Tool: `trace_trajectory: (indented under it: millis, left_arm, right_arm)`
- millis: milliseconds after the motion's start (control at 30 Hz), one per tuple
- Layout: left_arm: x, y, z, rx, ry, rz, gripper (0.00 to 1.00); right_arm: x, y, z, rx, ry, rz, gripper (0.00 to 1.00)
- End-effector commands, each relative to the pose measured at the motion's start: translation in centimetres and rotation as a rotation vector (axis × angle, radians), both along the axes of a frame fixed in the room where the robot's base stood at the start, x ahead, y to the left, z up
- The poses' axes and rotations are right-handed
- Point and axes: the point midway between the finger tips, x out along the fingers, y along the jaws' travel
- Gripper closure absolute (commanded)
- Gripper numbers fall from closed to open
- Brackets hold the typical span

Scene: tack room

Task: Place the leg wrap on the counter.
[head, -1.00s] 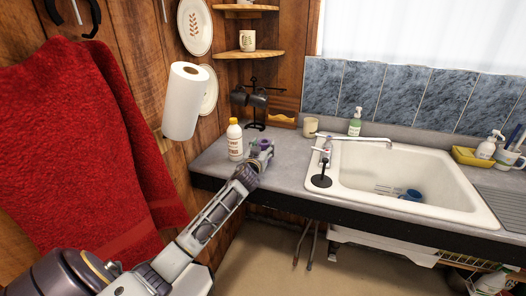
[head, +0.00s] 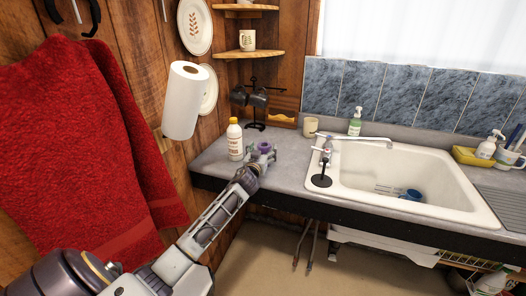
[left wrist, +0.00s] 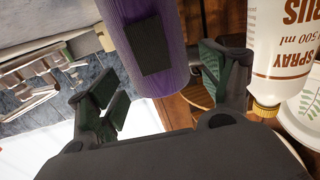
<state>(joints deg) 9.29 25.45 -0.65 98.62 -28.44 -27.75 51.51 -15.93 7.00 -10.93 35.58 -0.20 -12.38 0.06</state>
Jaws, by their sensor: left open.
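The leg wrap (head: 265,147) is a small purple roll on the grey counter (head: 290,172), near its left end. In the left wrist view the wrap (left wrist: 150,45) shows large, with a dark patch on its side. My left gripper (head: 261,156) is at the wrap with its fingers spread. In the wrist view the open fingers (left wrist: 163,88) lie to either side of the wrap, with a gap visible on the left. The wrap's base is hidden by the gripper in the head view. My right gripper is not in view.
A white bottle with a yellow cap (head: 235,140) stands just left of the wrap. The sink (head: 405,180) is to the right. Counter between wrap and sink is clear.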

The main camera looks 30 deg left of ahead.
Motion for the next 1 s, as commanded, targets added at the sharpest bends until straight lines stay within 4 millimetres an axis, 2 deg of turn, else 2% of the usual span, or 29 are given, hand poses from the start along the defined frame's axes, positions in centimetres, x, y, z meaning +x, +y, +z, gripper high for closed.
trace_trajectory:
  millis: [433,667,1000]
  left_arm:
    - [-0.3,-0.1,0.2,0.000,0.001,-0.001,0.21]
    - [-1.9,-0.7,0.1,-0.002,0.000,0.000,0.21]
    - [-4.8,-1.6,0.1,-0.001,0.001,-0.001,0.21]
  right_arm:
    - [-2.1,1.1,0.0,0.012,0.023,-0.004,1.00]
    - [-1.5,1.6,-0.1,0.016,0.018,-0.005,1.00]
    - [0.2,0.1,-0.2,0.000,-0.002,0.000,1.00]
